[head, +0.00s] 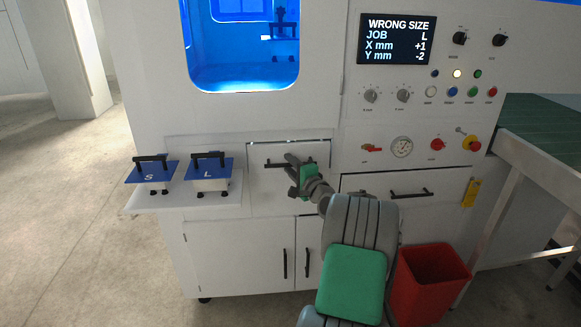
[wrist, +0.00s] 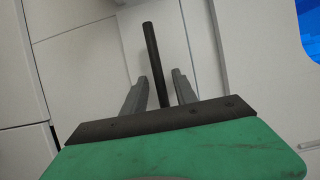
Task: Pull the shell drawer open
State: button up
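A white drawer front (head: 262,190) with a black bar handle (head: 274,164) is in the middle of the machine, below the blue-lit window; I see no label naming it the shell drawer. It looks shut or nearly so, with a thin bright line along its top edge. My gripper (head: 296,163) is at the right part of this handle and hides some of it. In the wrist view, the handle (wrist: 155,60) passes between the two grey fingers of my gripper (wrist: 158,82). The fingers are apart, with gaps on both sides of the bar.
A shelf (head: 185,200) left of the drawer holds blue-topped pieces marked S (head: 150,176) and L (head: 208,168). Another drawer (head: 375,183) is on the right. A red bin (head: 432,282) stands below it. The display (head: 397,40) reads WRONG SIZE, JOB L.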

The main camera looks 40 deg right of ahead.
jog(key=shift+w+d, duration=0.1)
jog(key=shift+w, duration=0.05)
grip_shut()
dwell(1.4)
